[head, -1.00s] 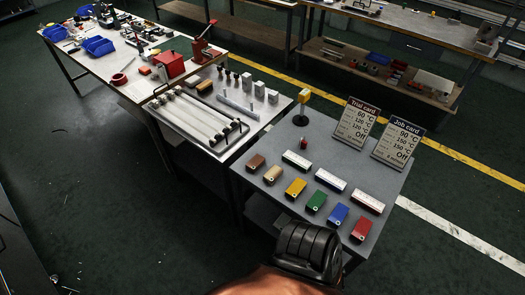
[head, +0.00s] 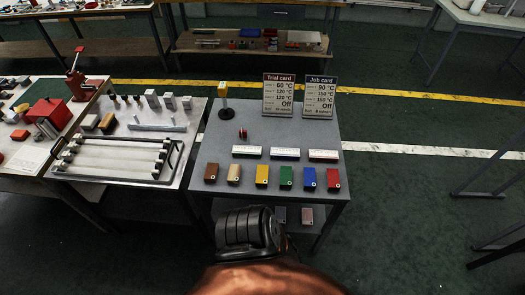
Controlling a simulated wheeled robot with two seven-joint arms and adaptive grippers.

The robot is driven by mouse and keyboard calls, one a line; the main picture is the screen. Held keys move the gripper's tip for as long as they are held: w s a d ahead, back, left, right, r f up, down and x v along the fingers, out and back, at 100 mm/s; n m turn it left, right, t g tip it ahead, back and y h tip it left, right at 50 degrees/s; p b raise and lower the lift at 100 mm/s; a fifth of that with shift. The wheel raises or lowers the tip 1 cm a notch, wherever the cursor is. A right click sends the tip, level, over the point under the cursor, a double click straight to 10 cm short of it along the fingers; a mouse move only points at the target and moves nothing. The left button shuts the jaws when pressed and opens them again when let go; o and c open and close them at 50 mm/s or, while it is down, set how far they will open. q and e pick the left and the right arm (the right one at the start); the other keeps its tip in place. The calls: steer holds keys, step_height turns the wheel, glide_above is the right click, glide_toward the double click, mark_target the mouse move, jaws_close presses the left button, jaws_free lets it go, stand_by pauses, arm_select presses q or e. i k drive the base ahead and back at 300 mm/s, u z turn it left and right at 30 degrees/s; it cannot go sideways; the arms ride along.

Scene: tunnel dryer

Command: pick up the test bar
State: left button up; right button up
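No object is plainly marked as the test bar. Three pale bars lie in a row on the grey table (head: 262,130): a left one (head: 247,150), a middle one (head: 285,152) and a right one (head: 323,155). A longer light-grey bar (head: 158,127) lies on the neighbouring table, behind a dark-framed rack (head: 172,163) of long white rods. I cannot tell which of these is the test bar. Neither gripper is in view; only a dark ribbed part and a copper-coloured part of my own body show at the bottom.
Several coloured blocks, including a green one (head: 286,177), line the grey table's front. A trial card (head: 278,94) and a job card (head: 320,96) stand at its back.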

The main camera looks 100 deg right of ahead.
mark_target(238, 150)
steer(key=z, duration=1.95)
